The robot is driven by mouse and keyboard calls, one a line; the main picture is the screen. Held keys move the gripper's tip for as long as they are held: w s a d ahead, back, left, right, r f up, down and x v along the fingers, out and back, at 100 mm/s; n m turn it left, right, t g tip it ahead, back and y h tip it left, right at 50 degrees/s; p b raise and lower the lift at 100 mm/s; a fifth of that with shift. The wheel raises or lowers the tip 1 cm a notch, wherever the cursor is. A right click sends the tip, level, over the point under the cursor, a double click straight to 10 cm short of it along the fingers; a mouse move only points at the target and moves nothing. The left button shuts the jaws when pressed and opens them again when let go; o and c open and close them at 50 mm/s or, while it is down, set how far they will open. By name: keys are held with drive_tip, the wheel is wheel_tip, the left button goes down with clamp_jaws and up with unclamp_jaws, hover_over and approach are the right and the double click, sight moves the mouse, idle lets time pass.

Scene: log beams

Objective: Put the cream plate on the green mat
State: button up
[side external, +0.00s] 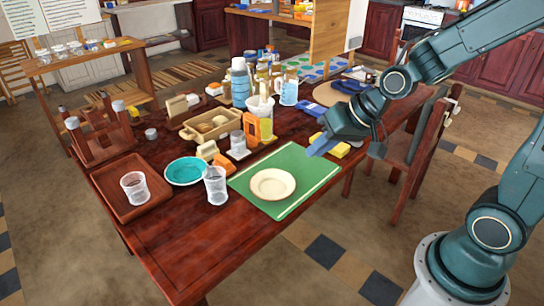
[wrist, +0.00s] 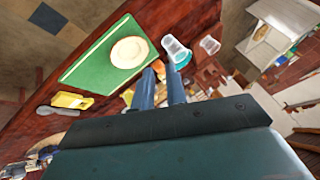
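The cream plate (side external: 272,184) lies flat on the green mat (side external: 297,160), towards its front half. My gripper (side external: 318,148) is in the air above the mat's far right corner, apart from the plate. In the wrist view my gripper (wrist: 159,78) shows two blue fingers with a gap between them and nothing held.
A clear cup (side external: 215,185) and a teal bowl (side external: 186,170) stand left of the mat. A brown tray (side external: 112,190) holds another cup. Bottles, jars and a bread basket (side external: 212,124) crowd the table behind. A yellow block (side external: 336,147) lies by the mat's right corner.

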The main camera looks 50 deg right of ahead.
drive_tip(key=s+d+r+n+h, duration=0.1)
drive_tip(key=s+r, duration=0.4)
drive_tip(key=s, duration=0.3)
drive_tip(key=s+d+r+n+g+h, duration=0.1)
drive_tip(key=s+r+n, duration=0.1)
drive_tip(key=s+r, duration=0.3)
drive_tip(key=s, duration=0.2)
drive_tip(key=shift+s+d+n+h, duration=0.3)
drive_tip(key=shift+s+d+h, duration=0.1)
